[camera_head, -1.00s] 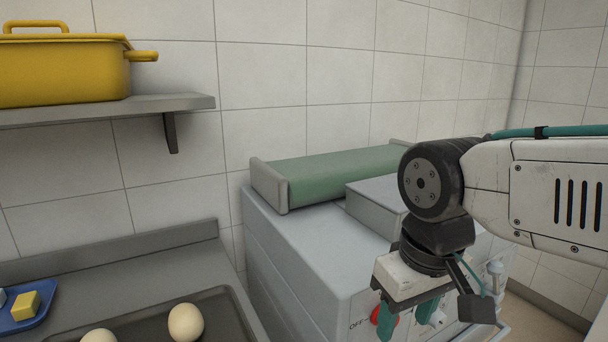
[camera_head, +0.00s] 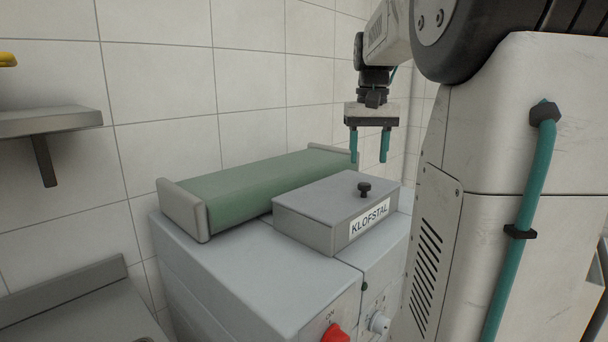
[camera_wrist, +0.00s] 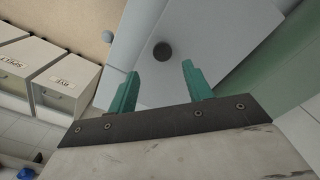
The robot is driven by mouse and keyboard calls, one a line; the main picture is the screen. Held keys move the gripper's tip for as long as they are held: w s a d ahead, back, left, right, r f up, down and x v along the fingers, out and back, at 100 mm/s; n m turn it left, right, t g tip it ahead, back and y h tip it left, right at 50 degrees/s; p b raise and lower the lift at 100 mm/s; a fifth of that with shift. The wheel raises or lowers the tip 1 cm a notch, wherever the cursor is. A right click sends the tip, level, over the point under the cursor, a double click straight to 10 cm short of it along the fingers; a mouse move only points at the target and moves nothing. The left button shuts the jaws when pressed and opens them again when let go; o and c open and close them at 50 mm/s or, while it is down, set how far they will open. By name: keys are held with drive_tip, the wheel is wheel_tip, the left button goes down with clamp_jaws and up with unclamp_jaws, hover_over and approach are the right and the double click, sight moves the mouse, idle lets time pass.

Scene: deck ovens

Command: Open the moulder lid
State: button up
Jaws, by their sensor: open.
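The moulder (camera_head: 250,270) is a light grey machine with a green belt (camera_head: 245,187) along its back. Its lid (camera_head: 310,207) is a grey box-shaped cover labelled KLOFSTAL, lying closed on top. A black knob (camera_head: 364,188) stands up from the lid near its right end. My gripper (camera_head: 369,160) is open and empty, pointing down above the knob and apart from it. In the wrist view the knob (camera_wrist: 162,50) shows beyond and between the two teal fingers (camera_wrist: 158,82).
A red switch (camera_head: 334,333) and a white dial (camera_head: 379,322) are on the moulder's front. A grey shelf (camera_head: 50,121) is on the tiled wall at left. The wrist view shows labelled bins (camera_wrist: 65,84). A grey counter (camera_head: 75,300) stands left of the moulder.

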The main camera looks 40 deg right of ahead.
sight(365, 184)
drive_tip(key=shift+a+f, duration=0.15)
drive_tip(key=shift+f, duration=1.5)
drive_tip(key=shift+a+f, duration=0.1)
drive_tip(key=shift+f, duration=1.55)
drive_tip(key=shift+w, duration=0.1)
clamp_jaws()
